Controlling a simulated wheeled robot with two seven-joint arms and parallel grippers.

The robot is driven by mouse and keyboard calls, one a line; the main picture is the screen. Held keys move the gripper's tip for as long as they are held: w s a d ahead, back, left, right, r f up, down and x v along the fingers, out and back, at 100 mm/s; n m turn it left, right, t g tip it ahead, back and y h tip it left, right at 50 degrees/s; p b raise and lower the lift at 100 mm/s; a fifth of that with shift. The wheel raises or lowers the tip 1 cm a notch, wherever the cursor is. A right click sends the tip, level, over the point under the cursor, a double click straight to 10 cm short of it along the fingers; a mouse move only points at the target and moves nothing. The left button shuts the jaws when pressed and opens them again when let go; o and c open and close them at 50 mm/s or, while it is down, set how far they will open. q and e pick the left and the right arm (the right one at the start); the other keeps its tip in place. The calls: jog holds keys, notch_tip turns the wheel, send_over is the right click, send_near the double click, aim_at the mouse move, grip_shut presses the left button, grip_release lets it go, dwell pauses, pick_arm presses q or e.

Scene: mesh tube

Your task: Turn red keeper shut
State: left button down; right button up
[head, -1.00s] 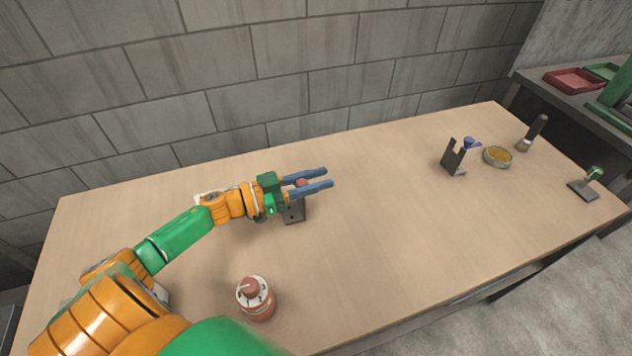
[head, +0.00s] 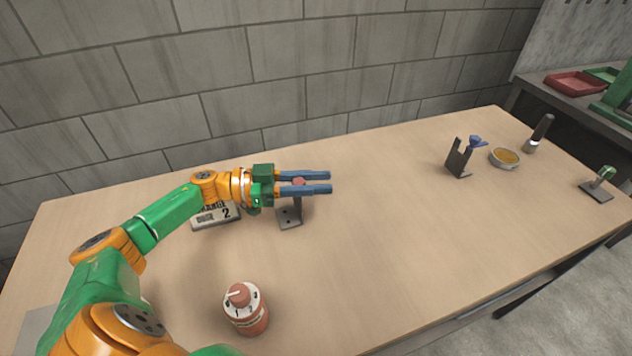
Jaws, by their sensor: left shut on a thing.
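The red keeper (head: 299,181) is a small red piece at the top of a dark metal bracket (head: 290,216) on the table, left of centre. My left gripper (head: 328,182) reaches in from the left with its two blue fingers pointing right, one on each side of the keeper. It is shut on the keeper, which is mostly hidden between the fingers. The bracket's foot plate shows below the fingers; its upper part is partly covered. I cannot tell the keeper's exact angle. My right gripper is not in view.
A red-and-white dial device (head: 246,308) stands in front. At right are a bracket with a blue keeper (head: 477,141), a round dish (head: 505,158), a brush (head: 540,132) and a green-keeper stand (head: 598,190). The table's middle is clear.

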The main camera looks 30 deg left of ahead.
pick_arm(q)
jog(key=c, duration=0.6)
grip_release()
jog(key=shift+r, duration=0.1)
jog(key=s+d+r+p, duration=0.2)
jog(key=s+r+p, duration=0.2)
jog(key=s+d+r+p, duration=0.2)
jog(key=s+r+p, duration=0.2)
jog(key=p, duration=0.1)
jog(key=s+d+r+p, duration=0.2)
jog(key=s+r+p, duration=0.2)
jog(key=r, duration=0.1)
jog(key=shift+s+d+p, duration=0.2)
jog(key=shift+s+p, duration=0.05)
jog(key=shift+p, duration=0.1)
